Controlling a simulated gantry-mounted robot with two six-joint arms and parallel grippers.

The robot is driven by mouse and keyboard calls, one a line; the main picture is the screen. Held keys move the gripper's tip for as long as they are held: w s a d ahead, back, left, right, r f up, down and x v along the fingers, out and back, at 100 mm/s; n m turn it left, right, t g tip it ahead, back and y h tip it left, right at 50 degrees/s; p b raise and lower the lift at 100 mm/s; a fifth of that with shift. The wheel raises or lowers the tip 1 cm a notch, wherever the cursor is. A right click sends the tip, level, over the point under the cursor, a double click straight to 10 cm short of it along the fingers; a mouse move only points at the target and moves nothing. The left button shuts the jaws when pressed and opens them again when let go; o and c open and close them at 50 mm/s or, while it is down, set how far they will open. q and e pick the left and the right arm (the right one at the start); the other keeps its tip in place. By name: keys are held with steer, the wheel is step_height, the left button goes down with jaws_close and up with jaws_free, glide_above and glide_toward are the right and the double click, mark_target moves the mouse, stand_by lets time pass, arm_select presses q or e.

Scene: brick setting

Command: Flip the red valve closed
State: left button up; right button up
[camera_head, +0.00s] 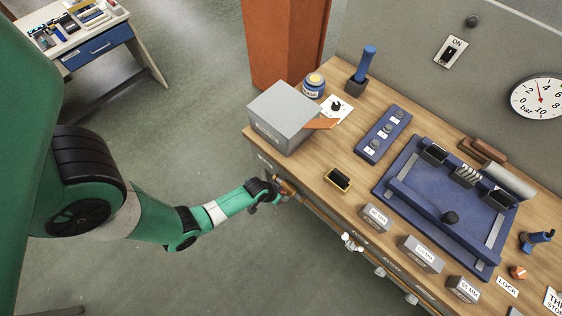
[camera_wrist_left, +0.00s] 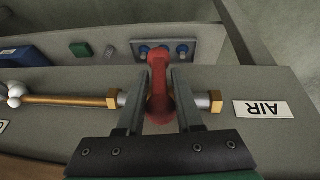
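The red valve (camera_wrist_left: 160,80) shows in the left wrist view on a horizontal pipe, with brass nuts at both sides. Its red handle points up in that picture. The fingers of my left gripper (camera_wrist_left: 159,85) lie on either side of the red handle, very close to it; I cannot tell whether they press on it. In the head view my left gripper (camera_head: 282,194) is at the front face of the workbench, below the grey box, and hides most of the valve there. My right gripper is not in view.
An AIR label (camera_wrist_left: 263,109) is right of the valve. A copper pipe (camera_wrist_left: 70,100) runs left to a white knob (camera_wrist_left: 15,95). The workbench (camera_head: 310,177) carries a grey box (camera_head: 281,117), a blue vise-like fixture (camera_head: 430,205) and several labelled blocks. Open floor lies left of it.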

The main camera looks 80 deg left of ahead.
arm_select(q)
jaws_close()
steer(key=shift+d, duration=0.1)
steer(key=shift+g+y+p, duration=0.3)
steer(key=shift+y+p, duration=0.05)
steer(key=shift+y, duration=0.25)
steer(key=o, duration=0.5)
jaws_free()
